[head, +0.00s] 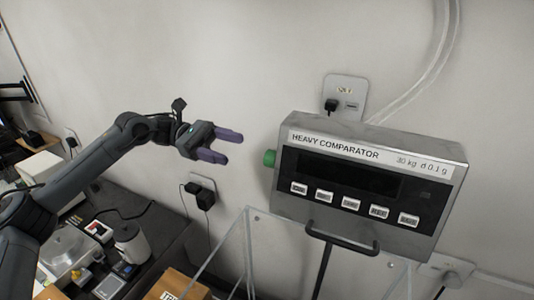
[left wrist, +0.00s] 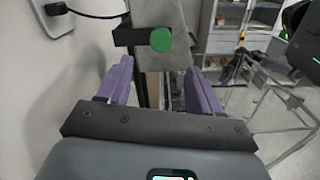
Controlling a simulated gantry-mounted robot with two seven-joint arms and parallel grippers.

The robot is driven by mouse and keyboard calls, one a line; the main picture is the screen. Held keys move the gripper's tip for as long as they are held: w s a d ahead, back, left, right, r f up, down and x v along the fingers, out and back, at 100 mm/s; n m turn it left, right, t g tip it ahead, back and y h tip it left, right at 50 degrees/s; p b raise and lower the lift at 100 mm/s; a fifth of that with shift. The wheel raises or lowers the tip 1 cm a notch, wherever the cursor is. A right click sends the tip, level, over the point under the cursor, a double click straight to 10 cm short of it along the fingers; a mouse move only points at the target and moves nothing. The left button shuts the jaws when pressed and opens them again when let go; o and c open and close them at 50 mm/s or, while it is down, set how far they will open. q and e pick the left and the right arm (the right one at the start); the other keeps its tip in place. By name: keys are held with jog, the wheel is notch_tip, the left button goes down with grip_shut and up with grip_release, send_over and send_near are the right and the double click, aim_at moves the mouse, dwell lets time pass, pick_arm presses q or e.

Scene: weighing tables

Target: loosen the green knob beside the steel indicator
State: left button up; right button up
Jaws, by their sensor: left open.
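The green knob (head: 269,158) sticks out from the left side of the steel indicator (head: 368,176), which is labelled "HEAVY COMPARATOR". My left gripper (head: 238,147) has purple fingers and is open and empty. It is a short way left of the knob, apart from it, with its fingers pointing towards it. In the left wrist view the knob (left wrist: 161,40) is ahead, above the gap between the two fingers (left wrist: 158,88). The indicator's side (left wrist: 160,15) shows behind it. My right gripper is not clearly visible in either view.
A wall socket with a black plug (head: 333,105) is above the indicator, and a black adapter (head: 205,196) is on the wall below my gripper. A black handle (head: 341,238) fronts the indicator. A dark bench (head: 155,205) with small equipment stands lower left.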

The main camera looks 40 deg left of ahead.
pick_arm(q)
send_near(272, 159)
jog(key=w+d+f, duration=0.1)
jog(key=w+d, duration=0.2)
jog(key=d, duration=0.1)
jog(key=shift+w+d+f+p, duration=0.15)
jog(key=shift+d+p, duration=0.2)
jog(key=shift+d, duration=0.2)
jog(key=shift+s+d+f+p, duration=0.15)
jog(key=shift+d+p, duration=0.15)
jog(key=shift+d, duration=0.3)
jog(key=shift+w, duration=0.1)
jog(key=c, duration=1.1)
jog(key=shift+o, duration=0.2)
